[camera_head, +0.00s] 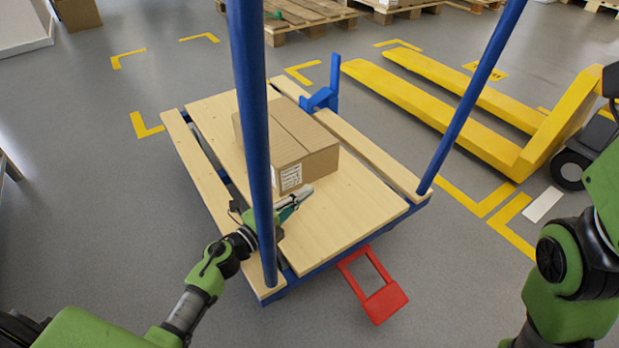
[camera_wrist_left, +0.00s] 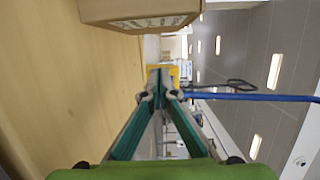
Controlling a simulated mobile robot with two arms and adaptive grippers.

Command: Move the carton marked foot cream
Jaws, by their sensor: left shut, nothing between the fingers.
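A closed brown carton (camera_head: 290,142) with a white label on its front face sits on a flat wooden cart (camera_head: 340,225). The label is too small to read. In the left wrist view the carton (camera_wrist_left: 140,12) shows at the top, beyond my fingertips. My left gripper (camera_head: 303,196) is shut and empty, low over the cart deck just in front of the carton's labelled face. In the left wrist view the gripper (camera_wrist_left: 160,92) has its fingers together at the tips. The right arm shows at the right edge, but its gripper is out of view.
Blue posts (camera_head: 252,120) rise from the cart's sides, one close beside my left arm. A red pedal frame (camera_head: 375,285) sticks out at the front. A yellow pallet jack (camera_head: 470,110) stands at the right. Wooden pallets (camera_head: 290,18) lie behind. Grey floor at left is clear.

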